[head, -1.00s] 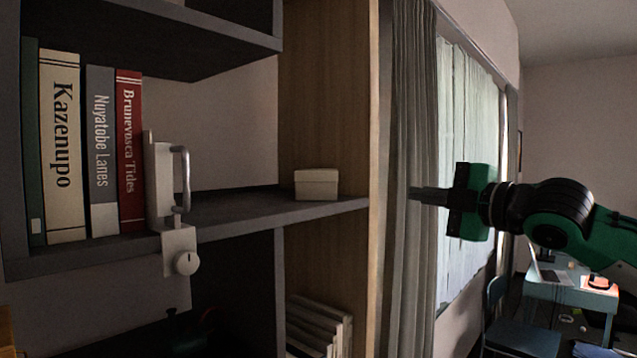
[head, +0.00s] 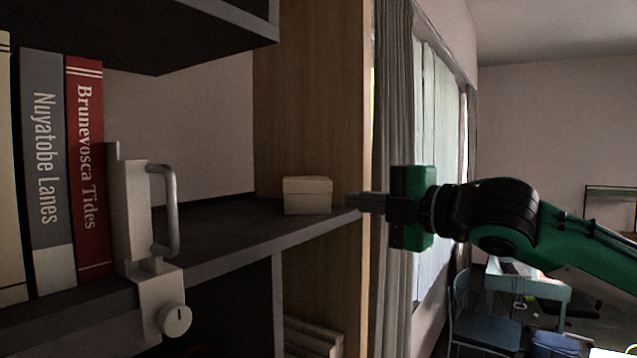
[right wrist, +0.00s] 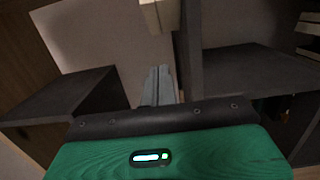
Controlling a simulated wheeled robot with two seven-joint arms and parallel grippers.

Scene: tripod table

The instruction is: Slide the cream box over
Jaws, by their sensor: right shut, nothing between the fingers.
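The small lidded cream box (head: 307,196) sits on the dark grey shelf (head: 235,235), near its right end beside the wooden side panel. My right gripper (head: 352,200) comes in from the right, shut and empty, its fingertips pointing left. In the head view the tips look close to the box's right side; I cannot tell whether they touch it. In the right wrist view the shut fingers (right wrist: 158,74) point toward a cream block (right wrist: 160,14), likely the box, cut off by the top edge. A gap shows between them there. My left gripper is not in view.
A white clamp with a metal handle (head: 150,230) is fixed at the shelf's front edge, beside the red book (head: 90,165) and grey book (head: 48,170). The shelf between clamp and box is clear. A curtain (head: 393,100) hangs behind my right gripper.

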